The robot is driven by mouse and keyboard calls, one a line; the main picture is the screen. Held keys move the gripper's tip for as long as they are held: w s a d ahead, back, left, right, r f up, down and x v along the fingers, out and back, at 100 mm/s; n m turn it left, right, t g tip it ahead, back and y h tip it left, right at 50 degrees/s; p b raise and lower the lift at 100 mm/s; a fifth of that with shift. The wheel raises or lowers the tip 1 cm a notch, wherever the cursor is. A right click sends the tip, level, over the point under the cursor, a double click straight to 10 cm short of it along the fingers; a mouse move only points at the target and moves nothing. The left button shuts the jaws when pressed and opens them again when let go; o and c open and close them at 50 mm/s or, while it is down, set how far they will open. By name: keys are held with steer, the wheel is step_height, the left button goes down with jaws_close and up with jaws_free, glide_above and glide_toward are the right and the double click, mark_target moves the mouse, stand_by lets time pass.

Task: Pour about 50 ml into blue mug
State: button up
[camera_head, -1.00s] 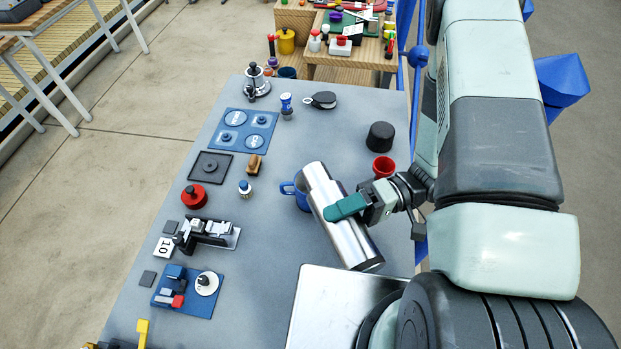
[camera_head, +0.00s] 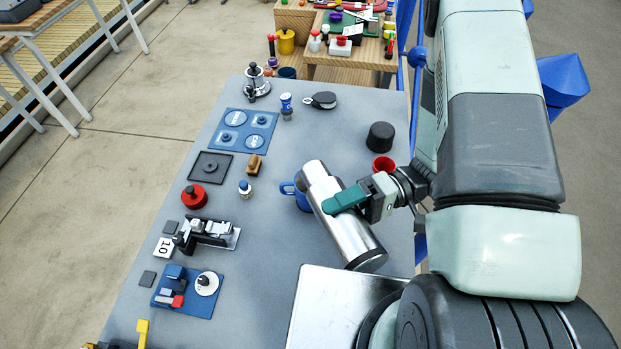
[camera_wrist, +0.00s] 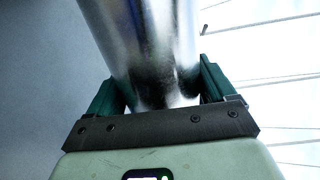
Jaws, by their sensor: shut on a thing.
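My gripper (camera_head: 344,199) is shut on a shiny metal flask (camera_head: 350,236), which also fills the upper middle of the wrist view (camera_wrist: 145,45). The green fingers (camera_wrist: 107,98) sit on either side of it. The flask is tilted, with its far end over the blue mug (camera_head: 296,195). The mug stands on the grey table, and the flask hides much of it, including part of its rim. The handle shows on its left. I cannot see any liquid or the mug's inside.
A red cup (camera_head: 383,164) and a black cylinder (camera_head: 380,136) stand beyond the gripper.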

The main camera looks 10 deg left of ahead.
steer(key=shift+s+d, duration=0.35)
steer(key=shift+s, duration=0.15)
stand_by(0.5)
steer(key=shift+r, duration=0.1)
stand_by(1.0)
steer(key=f+n, duration=0.2)
steer(key=f, duration=0.1)
steer(key=s+f+n, duration=0.1)
steer(key=shift+s+d+f+n, duration=0.1)
steer(key=shift+d+f+n, duration=0.15)
steer(key=shift+d+n, duration=0.1)
steer(key=shift+c, duration=1.3)
steer(key=shift+s+f+n, duration=0.15)
steer(key=shift+f+n, duration=0.05)
steer(key=shift+n, duration=0.05)
steer(key=c, duration=0.3)
steer(key=shift+w+a+f+n+t, duration=0.1)
steer(key=shift+w+f+n+t, duration=0.2)
steer(key=shift+n, duration=0.4)
steer(key=shift+f, duration=0.1)
steer(key=shift+w, duration=0.1)
